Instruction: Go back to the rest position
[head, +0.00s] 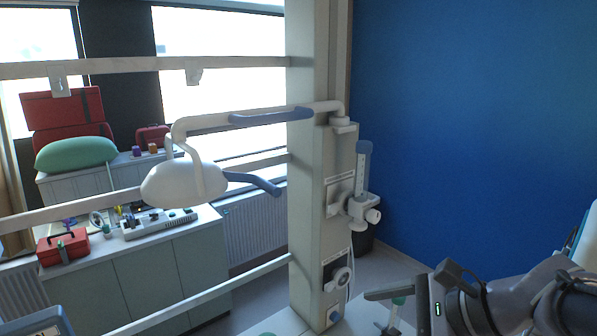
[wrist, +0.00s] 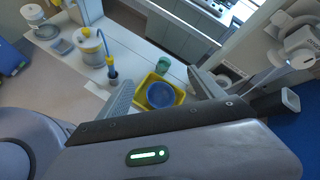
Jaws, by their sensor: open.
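My gripper (head: 378,312) is at the lower right of the head view, reaching left over a pale worktop (head: 372,318). In the wrist view my gripper (wrist: 160,80) has its two grey fingers spread wide apart, with nothing held between them. Beyond the fingers lie a yellow tray (wrist: 179,97) with a blue round dish (wrist: 158,97) in it and a small green cup (wrist: 163,64). No marker of a rest position shows.
A white pillar (head: 307,200) with a wall-mounted flowmeter (head: 362,172) stands left of my arm. A white lamp (head: 178,184) hangs before white rails. The blue wall (head: 470,120) side looks clear.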

